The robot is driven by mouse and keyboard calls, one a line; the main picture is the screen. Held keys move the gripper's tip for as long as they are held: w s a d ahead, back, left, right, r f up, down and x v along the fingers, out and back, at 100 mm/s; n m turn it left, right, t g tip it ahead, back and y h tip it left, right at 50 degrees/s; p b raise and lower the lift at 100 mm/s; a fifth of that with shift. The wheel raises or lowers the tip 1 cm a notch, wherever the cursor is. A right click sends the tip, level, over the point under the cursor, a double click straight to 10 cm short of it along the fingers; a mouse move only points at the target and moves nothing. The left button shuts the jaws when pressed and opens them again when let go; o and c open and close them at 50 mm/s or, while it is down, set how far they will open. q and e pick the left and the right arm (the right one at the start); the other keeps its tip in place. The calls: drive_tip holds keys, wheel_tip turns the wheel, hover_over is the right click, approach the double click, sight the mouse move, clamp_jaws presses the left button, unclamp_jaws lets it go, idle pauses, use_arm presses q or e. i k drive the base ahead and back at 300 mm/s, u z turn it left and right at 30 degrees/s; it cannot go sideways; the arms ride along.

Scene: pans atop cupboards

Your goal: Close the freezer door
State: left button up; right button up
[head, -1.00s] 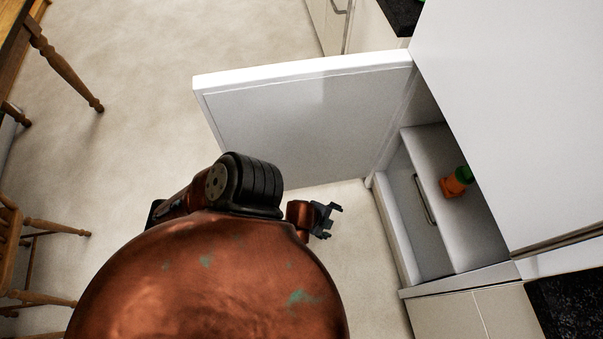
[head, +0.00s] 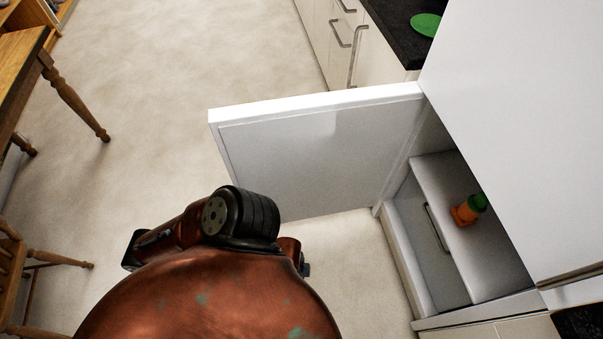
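The freezer door (head: 320,150) stands wide open, swung out to the left from the white freezer cabinet, its pale inner face showing. Behind it the freezer compartment (head: 432,275) is open, with a handled drawer front and a white shelf. A small dark bit of a gripper (head: 306,269), seemingly my right one, shows beside my copper body, below the door and apart from it in the picture. Its fingers are mostly hidden, so open or shut cannot be told. I cannot make out my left gripper.
An orange bottle with a green cap (head: 468,210) is on the freezer shelf (head: 480,255). A counter (head: 395,25) with a green plate (head: 426,24) stands behind. A wooden table (head: 25,60) and a chair (head: 15,265) are at left. Open floor (head: 170,110) lies between.

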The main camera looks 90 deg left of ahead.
sight(315, 156)
drive_tip(key=k, duration=0.85)
drive_tip(key=u, duration=3.55)
drive_tip(key=i, duration=3.05)
drive_tip(key=z, duration=4.1)
